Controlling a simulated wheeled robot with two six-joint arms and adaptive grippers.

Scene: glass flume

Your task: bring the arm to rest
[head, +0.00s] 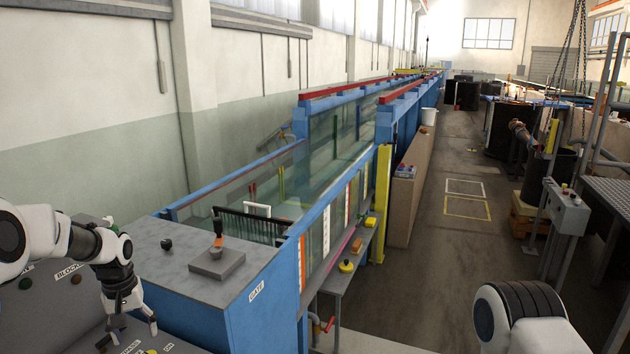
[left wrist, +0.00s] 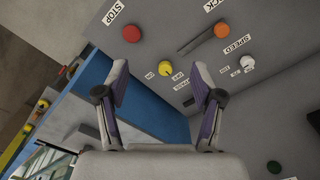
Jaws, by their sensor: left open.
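My left gripper (head: 136,325) is at the lower left in the head view, pointing down over the sloped grey control panel (head: 50,310). In the left wrist view the left gripper (left wrist: 160,85) has its two fingers spread wide with nothing between them. That view faces the panel, with a red STOP button (left wrist: 132,33), an orange knob (left wrist: 221,31), a yellow selector knob (left wrist: 165,69) and a speed knob (left wrist: 247,62). The fingers appear apart from these controls. My right gripper is not in view; only part of my right arm shows at the lower right.
A blue-framed glass flume (head: 340,135) runs away from me. A side shelf (head: 350,262) holds yellow and orange items. The floor (head: 440,255) to the right is open.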

